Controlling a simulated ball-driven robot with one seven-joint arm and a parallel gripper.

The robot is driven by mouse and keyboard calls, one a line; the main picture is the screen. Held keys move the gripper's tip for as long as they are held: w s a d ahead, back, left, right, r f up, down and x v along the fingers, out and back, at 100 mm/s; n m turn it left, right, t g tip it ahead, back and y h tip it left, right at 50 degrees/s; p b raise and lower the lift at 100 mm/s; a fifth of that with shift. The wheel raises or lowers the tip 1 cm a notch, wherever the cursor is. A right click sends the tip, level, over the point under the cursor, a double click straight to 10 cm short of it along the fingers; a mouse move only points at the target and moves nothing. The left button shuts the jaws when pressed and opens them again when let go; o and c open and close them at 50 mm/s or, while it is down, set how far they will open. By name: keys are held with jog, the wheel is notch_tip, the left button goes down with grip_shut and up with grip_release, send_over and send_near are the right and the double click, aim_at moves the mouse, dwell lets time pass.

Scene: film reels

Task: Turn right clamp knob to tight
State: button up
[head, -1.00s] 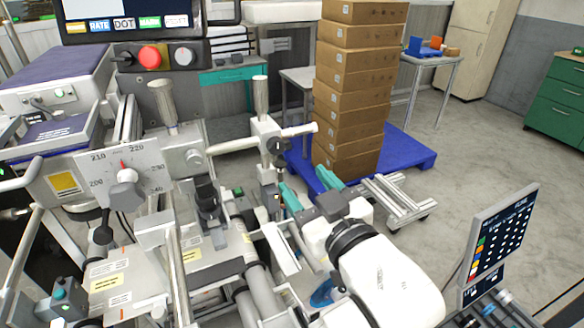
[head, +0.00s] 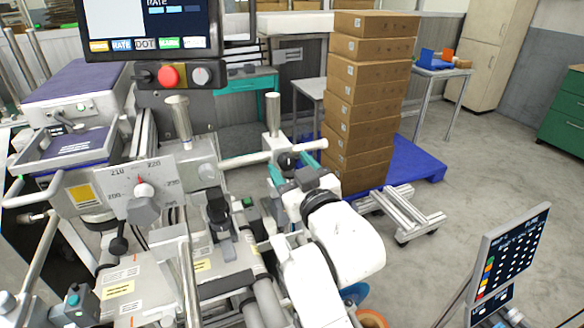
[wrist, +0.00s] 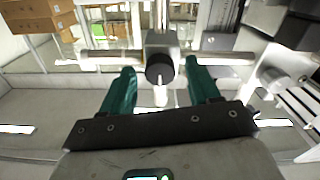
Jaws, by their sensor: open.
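The right clamp knob (head: 287,161) is a dark round knob on a light block on the horizontal bar, below an upright metal post. In the wrist view the knob (wrist: 160,66) faces me, with a pale mark at its lower edge. My gripper (head: 289,164) has its teal fingers open, one on each side of the knob. In the wrist view the fingers of my gripper (wrist: 160,78) flank the knob with visible gaps; I cannot tell if the tips reach its depth. Nothing is held.
A red button (head: 168,76) is on the panel above. Stacked cartons (head: 365,110) stand on a blue pallet (head: 418,158) behind. A tilted screen (head: 512,250) is at right.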

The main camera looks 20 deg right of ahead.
jog(key=shift+c, duration=0.4)
jog(key=c, duration=1)
jog(key=shift+o, duration=0.2)
jog(key=shift+m, duration=0.4)
jog(key=m+b, duration=0.2)
jog(key=m, duration=0.2)
jog(key=shift+f+m, duration=0.1)
jog(key=shift+m, duration=0.3)
jog(key=m+b, duration=0.2)
jog(key=m, duration=0.4)
jog(key=m+b, duration=0.3)
jog(key=m, duration=0.3)
jog(key=shift+m, duration=0.4)
jog(key=m+b, duration=0.2)
jog(key=m, duration=0.3)
jog(key=shift+m, duration=0.4)
